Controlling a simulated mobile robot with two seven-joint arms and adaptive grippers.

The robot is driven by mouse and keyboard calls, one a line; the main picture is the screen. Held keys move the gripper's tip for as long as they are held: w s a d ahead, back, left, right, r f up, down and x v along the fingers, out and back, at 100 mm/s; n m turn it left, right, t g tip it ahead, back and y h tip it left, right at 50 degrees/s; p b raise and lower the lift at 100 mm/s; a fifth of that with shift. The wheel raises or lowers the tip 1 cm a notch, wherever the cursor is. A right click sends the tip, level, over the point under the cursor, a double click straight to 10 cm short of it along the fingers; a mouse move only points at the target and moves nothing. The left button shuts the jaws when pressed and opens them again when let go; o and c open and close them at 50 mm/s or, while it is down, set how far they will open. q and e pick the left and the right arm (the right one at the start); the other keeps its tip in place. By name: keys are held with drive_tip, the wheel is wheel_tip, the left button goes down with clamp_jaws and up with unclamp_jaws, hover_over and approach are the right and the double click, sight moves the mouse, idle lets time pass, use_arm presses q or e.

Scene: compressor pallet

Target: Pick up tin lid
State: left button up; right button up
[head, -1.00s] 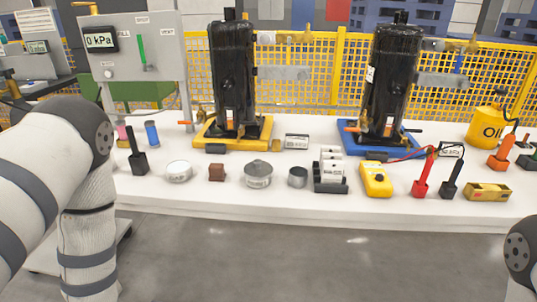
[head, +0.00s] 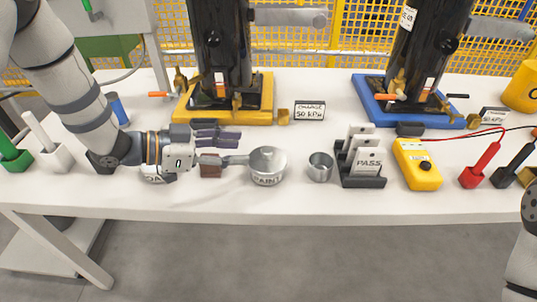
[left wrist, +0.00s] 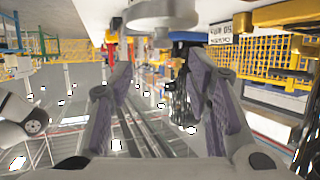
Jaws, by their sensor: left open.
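The paint tin (head: 268,177) stands upright on the white table in the head view, with its grey round lid (head: 266,158) on top and a small knob in the lid's middle. My left gripper (head: 242,148) is open and comes in from the left, low over the table. Its fingertips are at the tin's left side; I cannot tell whether they touch it. In the left wrist view, which is upside down, the open fingers (left wrist: 170,90) have nothing between them. A grey round part, apparently the tin and lid (left wrist: 178,38), shows above them. My right gripper is out of view.
A brown block (head: 210,170) is partly hidden by my left gripper. A metal cup (head: 320,167) stands right of the tin, then a black card rack (head: 362,181) and a yellow meter (head: 418,165). A yellow compressor base (head: 255,90) lies behind. The table's front strip is clear.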

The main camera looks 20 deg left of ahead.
sight(265, 151)
use_arm(q)
drive_tip(key=x, duration=0.7)
drive_tip(key=shift+w+f+b, duration=0.15)
drive_tip(key=shift+f+b, duration=0.05)
drive_tip(key=shift+b, duration=0.1)
drive_tip(key=shift+a, duration=0.1)
clamp_jaws()
